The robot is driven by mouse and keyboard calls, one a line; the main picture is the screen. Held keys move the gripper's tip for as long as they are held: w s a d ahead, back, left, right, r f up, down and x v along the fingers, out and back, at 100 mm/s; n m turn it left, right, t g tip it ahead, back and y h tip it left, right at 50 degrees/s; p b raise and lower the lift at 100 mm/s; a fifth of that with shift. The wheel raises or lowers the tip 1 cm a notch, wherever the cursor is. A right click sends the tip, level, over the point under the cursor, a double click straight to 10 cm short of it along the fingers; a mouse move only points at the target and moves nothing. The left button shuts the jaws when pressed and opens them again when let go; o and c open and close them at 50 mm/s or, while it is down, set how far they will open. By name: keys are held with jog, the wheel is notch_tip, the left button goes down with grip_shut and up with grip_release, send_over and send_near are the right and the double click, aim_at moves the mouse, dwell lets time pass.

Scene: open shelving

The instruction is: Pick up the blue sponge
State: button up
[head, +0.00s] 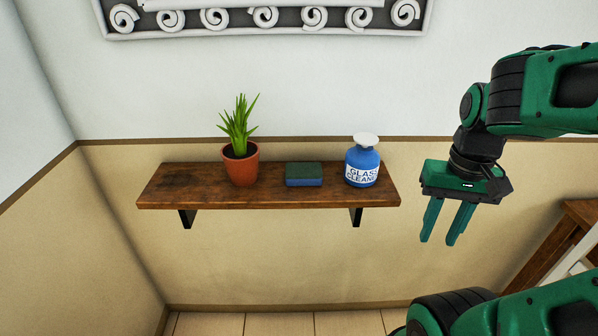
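The blue sponge (304,182) has a dark green top and lies flat on the wooden wall shelf (208,197), near the shelf's middle. It sits between a potted plant on its left and a glass cleaner bottle on its right, apart from both. My gripper (437,241) is to the right of the shelf and lower in the picture than the sponge. Its two green fingers point down and stand apart with nothing between them. The whole front of the sponge shows.
The potted plant (241,163) and the blue glass cleaner bottle (362,167) stand upright on the shelf. Brackets hold the shelf to the wall. A wooden piece of furniture (553,243) is at the lower right. A framed ornament (265,17) hangs above. The space in front of the shelf looks clear.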

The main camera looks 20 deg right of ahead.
jog(key=o, duration=0.9)
jog(key=shift+s+r, duration=0.15)
jog(key=shift+r, duration=0.1)
jog(key=shift+c, duration=0.2)
jog(key=shift+o, duration=1)
jog(key=w+a+r+n+t, duration=0.1)
jog(key=w+a+n+t, duration=0.1)
jog(key=w, duration=0.8)
jog(key=a+n, duration=0.1)
jog(key=a, duration=0.1)
jog(key=shift+a+t+h, duration=0.3)
jog(key=shift+a, duration=0.05)
jog(key=m+g+y, duration=0.1)
jog(key=m+y, duration=0.4)
jog(key=m, duration=1.3)
send_near(306, 169)
jog(key=x, duration=0.8)
jog(key=shift+a+f, duration=0.1)
jog(key=shift+a, duration=0.15)
jog(key=shift+w+a+f, duration=0.1)
jog(key=shift+f, duration=0.25)
jog(key=shift+f, duration=0.25)
